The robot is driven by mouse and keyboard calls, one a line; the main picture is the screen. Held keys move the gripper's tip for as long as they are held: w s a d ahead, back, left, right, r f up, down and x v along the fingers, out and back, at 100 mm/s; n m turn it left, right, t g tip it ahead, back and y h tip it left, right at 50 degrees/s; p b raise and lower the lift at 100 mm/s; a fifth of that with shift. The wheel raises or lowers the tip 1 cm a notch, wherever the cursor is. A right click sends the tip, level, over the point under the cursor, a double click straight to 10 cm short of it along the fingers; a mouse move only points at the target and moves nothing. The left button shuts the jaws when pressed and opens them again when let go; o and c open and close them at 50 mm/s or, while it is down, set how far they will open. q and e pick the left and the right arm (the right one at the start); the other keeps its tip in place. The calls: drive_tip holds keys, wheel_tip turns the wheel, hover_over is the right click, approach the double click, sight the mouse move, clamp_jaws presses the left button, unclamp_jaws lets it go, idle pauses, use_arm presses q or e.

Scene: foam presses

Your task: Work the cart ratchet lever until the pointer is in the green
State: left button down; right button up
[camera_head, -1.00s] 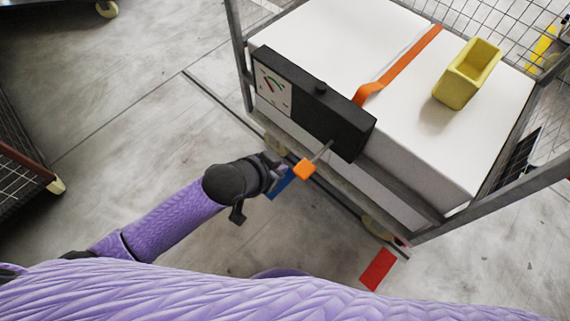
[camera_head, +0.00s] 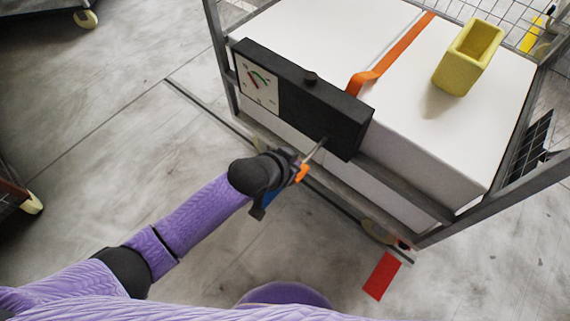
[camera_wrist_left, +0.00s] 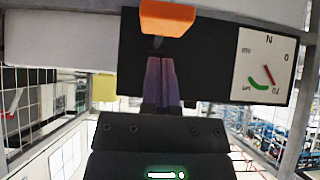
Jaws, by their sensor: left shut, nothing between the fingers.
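The ratchet box (camera_head: 320,100) is a black housing on the cart's side. Its white dial (camera_head: 258,84) has a green arc and a red pointer; in the wrist view the dial (camera_wrist_left: 267,66) shows the pointer close to one end of the green arc, exact overlap unclear. The lever is a thin metal rod (camera_head: 317,150) with an orange knob (camera_head: 301,174), sticking out from the box. My left gripper (camera_head: 292,168) is shut and empty beside the knob; contact cannot be told. In the wrist view its fingers (camera_wrist_left: 161,82) are together below the orange knob (camera_wrist_left: 167,18). My right gripper is not in view.
The cart holds a large white box (camera_head: 430,130) with an orange strap (camera_head: 395,55) and a yellow open bin (camera_head: 468,58) on top. A red marker (camera_head: 381,276) lies on the floor by the cart's corner. Grey floor left of the cart is clear.

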use_arm(q)
wheel_tip(320, 180, down, 2)
drive_tip(key=shift+f+b, duration=0.1)
drive_tip(key=shift+b, duration=0.3)
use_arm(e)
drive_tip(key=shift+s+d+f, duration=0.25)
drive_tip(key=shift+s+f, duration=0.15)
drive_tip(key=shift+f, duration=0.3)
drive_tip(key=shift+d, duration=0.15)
